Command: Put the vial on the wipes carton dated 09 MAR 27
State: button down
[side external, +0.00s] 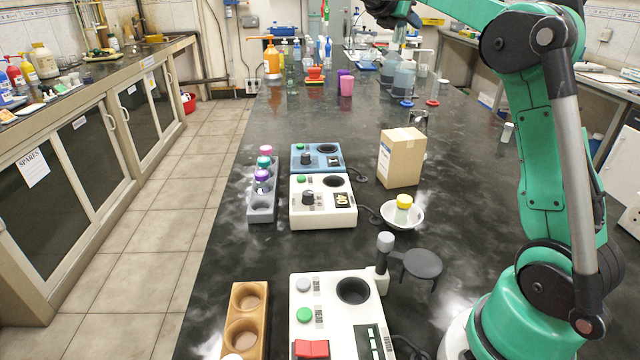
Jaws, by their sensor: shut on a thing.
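A small vial with a yellow cap (403,206) stands in a white dish on the dark bench. A tan carton (401,160) stands upright just behind the dish, with a pale label on its left face. The date on the label is too small to read. Several vials with pink, teal and purple caps (262,174) stand in a grey rack (262,211) at the left. I cannot tell which vial the task means. My arm reaches up and left to the top edge, where its dark wrist part shows. My gripper's fingers and anything between them do not show.
A white instrument (324,218) and a blue one (301,160) stand between rack and carton. A larger white instrument (335,318), a wooden holder (245,325) and a dark round plate (422,264) are nearer. Bottles stand farther back. Bench right of the carton is mostly clear.

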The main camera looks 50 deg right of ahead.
aim_at(409, 132)
jog(key=shift+m+g, duration=0.5)
jog(key=shift+g, duration=0.1)
jog(key=s+d+f, duration=0.1)
jog(key=f, duration=0.5)
jog(key=s+f, duration=0.1)
jog(key=f, duration=0.5)
jog(key=d+f, duration=0.1)
jog(key=f, duration=0.6)
jog(key=shift+s+d, duration=0.3)
jog(key=shift+s, duration=0.1)
jog(key=c, duration=0.6)
grip_release()
jog(key=shift+f, duration=0.1)
jog(key=shift+o, duration=0.2)
